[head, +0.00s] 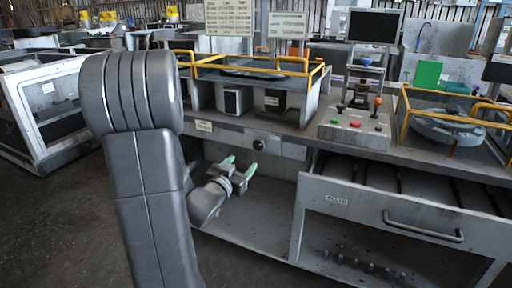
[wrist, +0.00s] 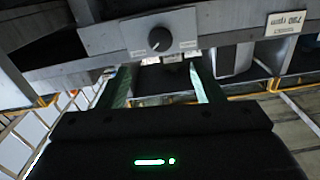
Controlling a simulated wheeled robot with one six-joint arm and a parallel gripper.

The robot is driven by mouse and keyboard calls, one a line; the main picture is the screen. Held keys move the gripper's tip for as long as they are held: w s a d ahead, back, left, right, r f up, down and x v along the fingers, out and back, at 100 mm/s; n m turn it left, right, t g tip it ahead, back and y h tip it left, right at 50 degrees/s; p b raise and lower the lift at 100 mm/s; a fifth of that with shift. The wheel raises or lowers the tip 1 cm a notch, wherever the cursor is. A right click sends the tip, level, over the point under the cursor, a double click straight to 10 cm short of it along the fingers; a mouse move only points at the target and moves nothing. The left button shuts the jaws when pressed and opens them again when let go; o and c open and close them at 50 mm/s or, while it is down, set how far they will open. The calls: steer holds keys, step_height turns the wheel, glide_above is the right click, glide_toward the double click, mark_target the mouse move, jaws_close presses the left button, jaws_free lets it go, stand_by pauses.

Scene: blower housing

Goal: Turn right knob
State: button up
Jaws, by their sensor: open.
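A round black knob (head: 259,144) sits on a light plate on the front edge of the workbench. In the wrist view the knob (wrist: 160,39) shows near the top middle on its grey plate, with a pale pointer mark. It is the only such knob I can make out, and I cannot tell whether it is the right one of several. My gripper (head: 240,165) is open and empty, with green fingertips apart, below the knob in the head view. In the wrist view my gripper's two green fingers (wrist: 162,72) point toward the bench front, and the knob lies beyond their tips.
The workbench (head: 310,128) carries yellow-railed fixtures (head: 292,60) and a button box (head: 354,127). A drawer front (head: 370,207) with a handle is at the lower right. An open lower shelf (head: 262,225) lies under my gripper. A rpm label (wrist: 283,20) is beside the knob.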

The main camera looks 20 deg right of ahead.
mark_target(258, 146)
steer(key=x, duration=1.2)
steer(key=shift+w+d+b, duration=0.2)
steer(key=shift+w+b, duration=0.05)
steer(key=shift+b, duration=0.15)
steer(key=shift+c, duration=0.4)
steer(key=c, duration=0.9)
steer(key=shift+n+p, duration=0.3)
steer(key=shift+p, duration=0.05)
steer(key=n+p, duration=0.2)
steer(key=n, duration=0.1)
steer(key=shift+r+n+p, duration=0.15)
steer(key=shift+n+p, duration=0.15)
steer(key=n+p, duration=0.2)
steer(key=n, duration=0.3)
steer(key=shift+p, duration=0.3)
steer(key=shift+n, duration=0.3)
